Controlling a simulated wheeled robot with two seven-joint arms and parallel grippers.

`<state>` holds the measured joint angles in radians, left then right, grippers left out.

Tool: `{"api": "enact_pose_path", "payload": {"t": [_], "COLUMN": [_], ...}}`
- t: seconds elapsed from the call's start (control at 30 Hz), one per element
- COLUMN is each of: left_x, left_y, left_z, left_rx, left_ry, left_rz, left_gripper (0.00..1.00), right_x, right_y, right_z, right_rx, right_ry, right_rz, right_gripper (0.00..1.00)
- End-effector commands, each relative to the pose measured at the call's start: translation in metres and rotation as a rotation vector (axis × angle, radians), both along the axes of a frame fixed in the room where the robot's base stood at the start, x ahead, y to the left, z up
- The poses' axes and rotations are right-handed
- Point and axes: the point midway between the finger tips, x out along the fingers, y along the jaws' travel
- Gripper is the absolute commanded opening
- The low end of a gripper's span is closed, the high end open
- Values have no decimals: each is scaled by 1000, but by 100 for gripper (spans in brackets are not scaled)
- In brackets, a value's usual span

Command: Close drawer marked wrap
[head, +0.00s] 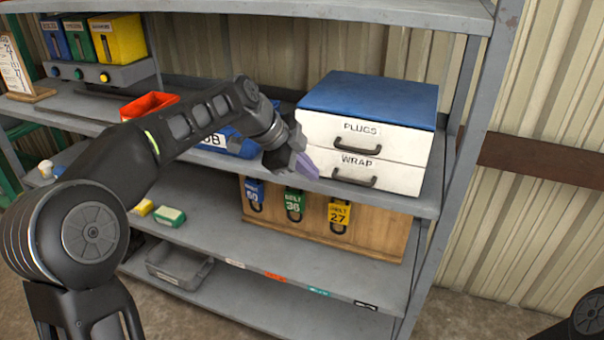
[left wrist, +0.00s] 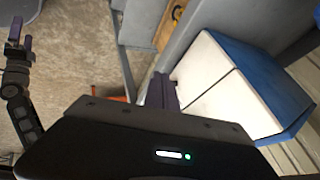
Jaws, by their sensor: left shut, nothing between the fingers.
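The white drawer box with a blue top (head: 370,95) stands on the middle shelf. Its lower drawer, marked WRAP (head: 395,174), has a dark handle (head: 354,180) and looks about flush with the upper drawer, marked PLUGS (head: 385,140). My left gripper (head: 303,168) is shut and empty, with its purple fingertips at the left end of the WRAP front. I cannot tell whether they touch it. The white drawer fronts (left wrist: 213,85) also show in the left wrist view, beside the fingers. My right gripper (left wrist: 18,40) shows small at the upper left there; its jaws are unclear.
A blue bin (head: 240,143) and an orange bin (head: 148,103) stand left on the same shelf. A wooden box with tagged locks (head: 375,232) is on the shelf below. A grey upright (head: 470,130) stands close right of the drawer box.

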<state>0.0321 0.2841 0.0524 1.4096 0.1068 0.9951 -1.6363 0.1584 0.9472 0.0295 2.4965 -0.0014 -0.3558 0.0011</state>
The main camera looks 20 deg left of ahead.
Motion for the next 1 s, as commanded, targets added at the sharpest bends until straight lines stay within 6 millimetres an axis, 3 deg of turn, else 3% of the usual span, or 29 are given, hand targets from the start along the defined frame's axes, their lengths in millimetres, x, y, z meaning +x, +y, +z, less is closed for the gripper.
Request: {"api": "enact_pose_path", "payload": {"t": [0.3,0.43,1.0], "left_x": [-29,-37,-42], "left_y": [30,38,41], "left_z": [55,70,77], "left_rx": [0,0,1], "left_ry": [-7,-5,-3], "left_rz": [6,5,4], "left_gripper": [0,0,0], "right_x": [2,1,1], "right_y": [-1,0,0], "right_z": [-7,-7,-7], "right_rx": [-1,0,0], "right_ry": [-3,-3,-3], "right_rz": [-2,-1,-1], "right_gripper": [93,93,93]}}
